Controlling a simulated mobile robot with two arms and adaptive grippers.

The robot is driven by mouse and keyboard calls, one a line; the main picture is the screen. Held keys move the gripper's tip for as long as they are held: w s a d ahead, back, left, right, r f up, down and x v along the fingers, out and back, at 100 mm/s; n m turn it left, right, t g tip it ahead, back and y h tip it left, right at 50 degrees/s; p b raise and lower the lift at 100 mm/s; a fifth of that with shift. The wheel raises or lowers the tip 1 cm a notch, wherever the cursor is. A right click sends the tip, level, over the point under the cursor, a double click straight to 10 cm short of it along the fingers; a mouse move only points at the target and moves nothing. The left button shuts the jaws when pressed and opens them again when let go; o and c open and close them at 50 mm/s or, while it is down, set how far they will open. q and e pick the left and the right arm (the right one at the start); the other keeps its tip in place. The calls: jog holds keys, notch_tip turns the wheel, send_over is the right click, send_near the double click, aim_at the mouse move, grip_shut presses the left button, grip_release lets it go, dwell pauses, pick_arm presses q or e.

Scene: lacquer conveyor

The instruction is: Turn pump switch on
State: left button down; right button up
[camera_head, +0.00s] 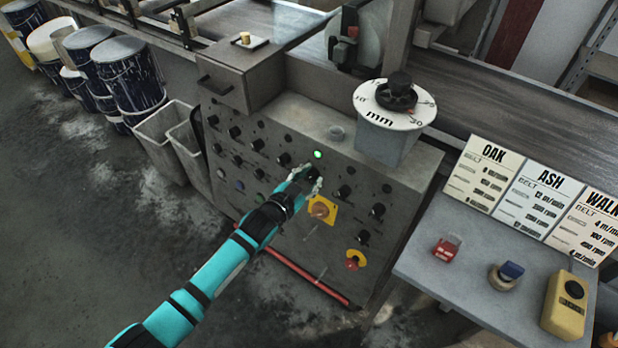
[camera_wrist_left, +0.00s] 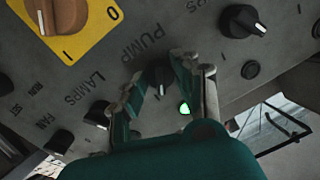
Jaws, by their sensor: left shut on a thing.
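The pump switch is a small black rotary knob (camera_wrist_left: 158,76) on the grey control panel (camera_head: 240,112), just beside the word PUMP in the left wrist view. My left gripper (camera_head: 308,180) reaches the panel, and in the wrist view its fingers (camera_wrist_left: 158,82) stand on either side of the knob, closed on it. In the head view the gripper hides the knob. A green lamp (camera_head: 318,154) glows just above the gripper; it also shows in the wrist view (camera_wrist_left: 184,108). My right gripper is not in view.
A yellow-plated orange switch (camera_head: 320,209) sits close to the gripper, with several black knobs around. A dial marked mm (camera_head: 397,96) stands on the panel top. A side table (camera_head: 447,285) with red, blue and yellow items is at right; bins (camera_head: 162,138) stand left.

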pick_arm(q)
jog(key=c, duration=1)
grip_release()
jog(key=shift+s+a, duration=0.1)
jog(key=shift+s, duration=0.05)
jog(key=v, duration=1.1)
jog(key=shift+s, duration=0.35)
jog(key=shift+a, duration=0.15)
